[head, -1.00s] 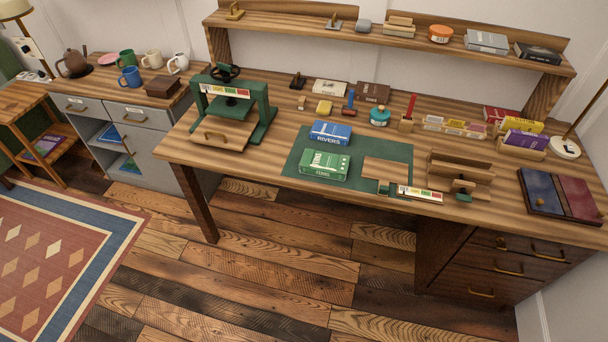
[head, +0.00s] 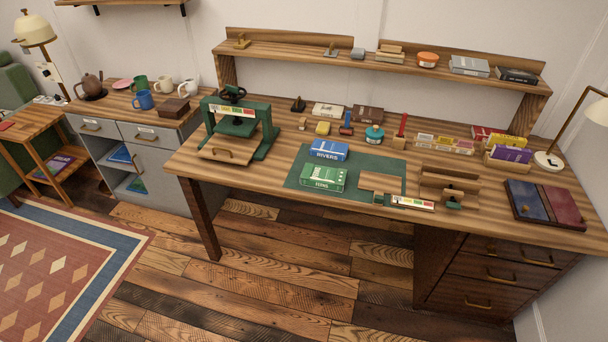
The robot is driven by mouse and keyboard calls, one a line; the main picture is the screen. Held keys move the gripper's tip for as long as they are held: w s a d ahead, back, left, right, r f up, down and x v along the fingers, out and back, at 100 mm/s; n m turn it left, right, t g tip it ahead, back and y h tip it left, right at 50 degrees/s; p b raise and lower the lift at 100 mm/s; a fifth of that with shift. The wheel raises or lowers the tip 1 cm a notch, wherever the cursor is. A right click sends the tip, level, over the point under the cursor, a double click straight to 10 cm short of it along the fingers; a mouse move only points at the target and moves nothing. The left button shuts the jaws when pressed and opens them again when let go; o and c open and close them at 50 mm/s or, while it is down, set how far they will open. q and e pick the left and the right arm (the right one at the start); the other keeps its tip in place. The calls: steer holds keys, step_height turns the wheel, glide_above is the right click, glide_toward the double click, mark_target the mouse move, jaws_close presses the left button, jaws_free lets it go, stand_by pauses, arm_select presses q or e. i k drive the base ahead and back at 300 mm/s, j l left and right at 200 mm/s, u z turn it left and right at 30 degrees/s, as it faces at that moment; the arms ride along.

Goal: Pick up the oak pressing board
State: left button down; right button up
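A flat plain wooden board (head: 380,181) lies on the right part of the green mat (head: 298,180) on the desk. Another wooden board (head: 228,151), with a handle on its front, sits low in the green book press (head: 264,137). I cannot tell for sure which one is the oak pressing board. A blue RIVERS book (head: 329,149) and a green book (head: 324,178) lie on the mat. Neither of my grippers is in view.
A grey cabinet (head: 150,165) with mugs stands left. The floor before the desk is clear.

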mark_target(380, 184)
steer(key=i+l+u, duration=0.15)
steer(key=l, duration=0.2)
steer(key=i+l+u, duration=0.1)
steer(key=l, duration=0.25)
steer(key=i+l+u, duration=0.15)
steer(key=l, duration=0.25)
steer(key=i+l+u, duration=0.1)
steer(key=l, duration=0.3)
steer(key=i, duration=0.65)
steer(key=z, duration=0.75)
steer(key=j, duration=0.4)
steer(key=k+j+z, duration=0.1)
steer(key=j, duration=0.3)
steer(key=k+j, duration=0.1)
steer(key=j, duration=0.3)
